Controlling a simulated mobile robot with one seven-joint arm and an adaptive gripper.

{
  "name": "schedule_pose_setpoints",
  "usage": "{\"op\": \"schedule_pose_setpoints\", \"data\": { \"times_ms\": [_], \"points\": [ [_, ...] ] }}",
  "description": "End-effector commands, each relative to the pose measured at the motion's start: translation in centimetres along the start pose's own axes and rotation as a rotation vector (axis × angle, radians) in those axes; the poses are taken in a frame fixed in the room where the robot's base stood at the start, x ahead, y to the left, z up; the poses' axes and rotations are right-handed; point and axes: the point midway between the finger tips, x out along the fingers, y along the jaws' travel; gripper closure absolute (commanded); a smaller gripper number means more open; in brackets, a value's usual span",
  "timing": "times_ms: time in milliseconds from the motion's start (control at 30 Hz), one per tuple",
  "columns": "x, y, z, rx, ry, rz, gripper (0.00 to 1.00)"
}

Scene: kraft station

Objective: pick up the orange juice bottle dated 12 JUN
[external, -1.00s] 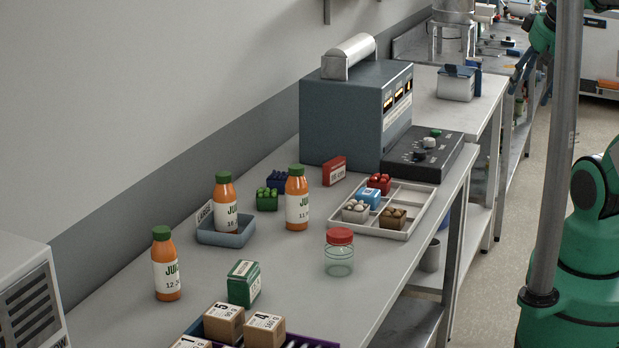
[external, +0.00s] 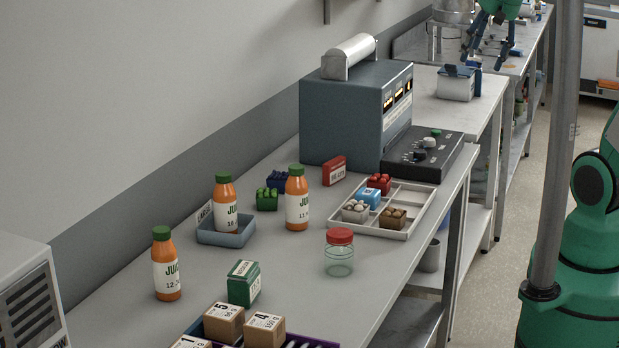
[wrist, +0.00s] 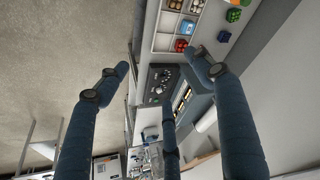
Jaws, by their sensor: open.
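Three orange juice bottles with green caps and white labels stand upright in the external view. One bottle (external: 166,265) is on the bench at the left front. One bottle (external: 226,203) stands in a small blue-grey tray (external: 222,237). One bottle (external: 297,203) stands on the bench right of that tray. My gripper (external: 488,48) is open and empty, high at the upper right, far from the bottles. It also shows in the wrist view (wrist: 158,82), where no bottle is seen.
A grey machine (external: 340,120) with a control panel stands behind the bottles. A white divided tray (external: 398,228), a clear red-lidded jar (external: 339,255), a green box (external: 243,284) and cardboard boxes (external: 224,322) share the bench. A white container (external: 455,85) is near my gripper.

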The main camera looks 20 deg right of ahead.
Motion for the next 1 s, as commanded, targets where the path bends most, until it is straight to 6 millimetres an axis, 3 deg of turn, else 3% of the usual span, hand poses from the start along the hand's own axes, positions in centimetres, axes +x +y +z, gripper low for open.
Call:
{"op": "schedule_pose_setpoints", "data": {
  "times_ms": [100, 500, 1000],
  "points": [
    [0.4, -2.1, -2.8, -0.03, -0.022, -0.016, 0.33],
    [2.7, -10.3, -10.6, -0.122, -0.088, -0.06, 0.33],
    [7.8, -23.6, -17.2, -0.243, -0.168, -0.099, 0.33]
  ]
}}
